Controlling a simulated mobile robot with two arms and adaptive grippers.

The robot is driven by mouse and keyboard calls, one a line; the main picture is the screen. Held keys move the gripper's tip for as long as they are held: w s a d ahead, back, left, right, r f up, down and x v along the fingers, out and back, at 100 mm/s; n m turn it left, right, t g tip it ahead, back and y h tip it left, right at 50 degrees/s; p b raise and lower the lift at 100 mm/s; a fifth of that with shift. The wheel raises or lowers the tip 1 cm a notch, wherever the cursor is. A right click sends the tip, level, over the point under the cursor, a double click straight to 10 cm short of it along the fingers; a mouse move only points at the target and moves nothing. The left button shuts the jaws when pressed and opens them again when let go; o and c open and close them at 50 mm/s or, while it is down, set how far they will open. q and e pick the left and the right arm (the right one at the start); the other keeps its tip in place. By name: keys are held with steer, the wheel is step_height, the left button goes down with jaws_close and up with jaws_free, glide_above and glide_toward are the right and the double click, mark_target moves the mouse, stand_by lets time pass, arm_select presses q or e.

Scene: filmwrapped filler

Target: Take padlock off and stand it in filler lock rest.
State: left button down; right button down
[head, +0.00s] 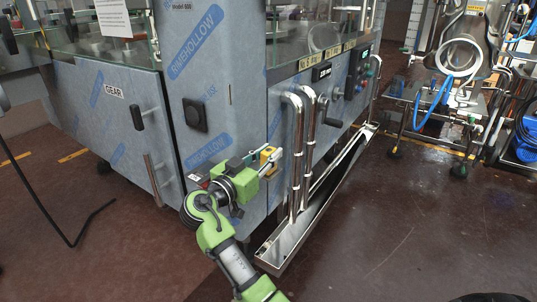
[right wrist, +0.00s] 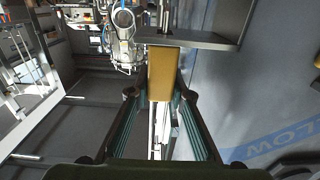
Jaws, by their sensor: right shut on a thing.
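The padlock (head: 268,154) is a small yellow-brass block in front of the film-wrapped filler's blue-grey panel, left of the bent steel pipes. My right gripper (head: 265,161) is shut on it. In the right wrist view the padlock's body (right wrist: 163,74) stands between the two fingertips (right wrist: 159,98), its far end close to a grey ledge (right wrist: 200,38). I cannot tell whether it touches that ledge, and its shackle does not show. I cannot make out the lock rest for certain. My left gripper is not in view.
Bent steel pipes (head: 297,150) rise close to the right of my gripper, above a long steel trough (head: 275,258). A door handle (head: 154,180) and a black square fitting (head: 195,115) are on the cabinet to the left. Open floor (head: 400,235) lies to the right.

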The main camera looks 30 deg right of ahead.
steer(key=shift+f, duration=0.2)
steer(key=c, duration=1.7)
jaws_free()
steer(key=shift+r, duration=0.15)
step_height(320, 180, up, 10)
steer(key=shift+f, duration=0.1)
steer(key=shift+a, duration=0.1)
